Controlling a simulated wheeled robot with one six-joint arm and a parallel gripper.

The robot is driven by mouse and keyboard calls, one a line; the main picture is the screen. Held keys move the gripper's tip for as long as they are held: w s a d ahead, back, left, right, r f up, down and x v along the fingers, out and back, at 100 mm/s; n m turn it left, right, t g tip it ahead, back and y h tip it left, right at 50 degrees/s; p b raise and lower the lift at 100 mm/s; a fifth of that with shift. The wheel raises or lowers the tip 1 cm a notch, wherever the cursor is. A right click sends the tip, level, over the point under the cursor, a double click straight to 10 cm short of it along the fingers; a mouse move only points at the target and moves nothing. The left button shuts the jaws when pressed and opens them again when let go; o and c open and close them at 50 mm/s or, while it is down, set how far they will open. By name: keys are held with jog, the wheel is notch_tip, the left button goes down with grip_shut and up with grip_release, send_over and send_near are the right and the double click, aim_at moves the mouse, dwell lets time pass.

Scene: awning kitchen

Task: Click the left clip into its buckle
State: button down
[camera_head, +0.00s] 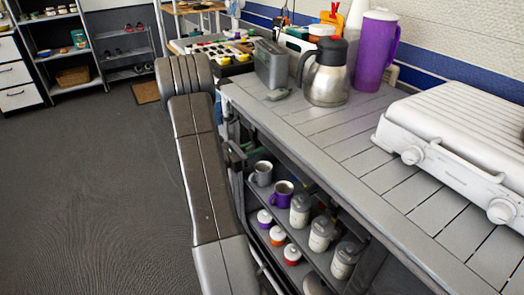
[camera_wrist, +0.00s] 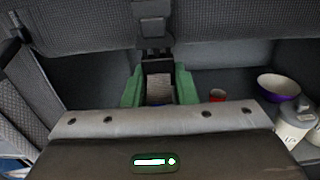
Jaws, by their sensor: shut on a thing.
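In the wrist view my gripper (camera_wrist: 159,83) has green fingers on both sides of a ribbed grey strap piece (camera_wrist: 159,90), which I take to be the left clip's end. A dark narrow part (camera_wrist: 155,57) stands just beyond it, in line with a black buckle (camera_wrist: 153,28) that hangs against grey woven fabric. Whether clip and buckle are engaged cannot be told. In the head view a bit of green of my gripper (camera_head: 236,156) shows by the counter's left side. The clip and buckle cannot be made out there.
The slatted counter (camera_head: 345,150) carries a steel kettle (camera_head: 326,75), a purple pitcher (camera_head: 374,55) and a white grill (camera_head: 460,125). Shelves below hold several mugs and jars (camera_head: 300,210). In the wrist view a purple-and-white bowl (camera_wrist: 278,86) stands at right. The floor (camera_head: 90,200) at left is clear.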

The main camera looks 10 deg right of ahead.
jog(key=shift+s+a+r, duration=0.1)
jog(key=shift+a+r, duration=0.2)
jog(key=shift+r, duration=0.35)
jog(key=c, duration=1.3)
grip_release()
jog(key=shift+a+r, duration=0.1)
jog(key=shift+r, duration=0.05)
jog(key=p+v, duration=0.2)
jog(key=v, duration=1.2)
jog(key=b+x, duration=0.2)
jog(key=x, duration=1.2)
jog(key=shift+f, duration=0.2)
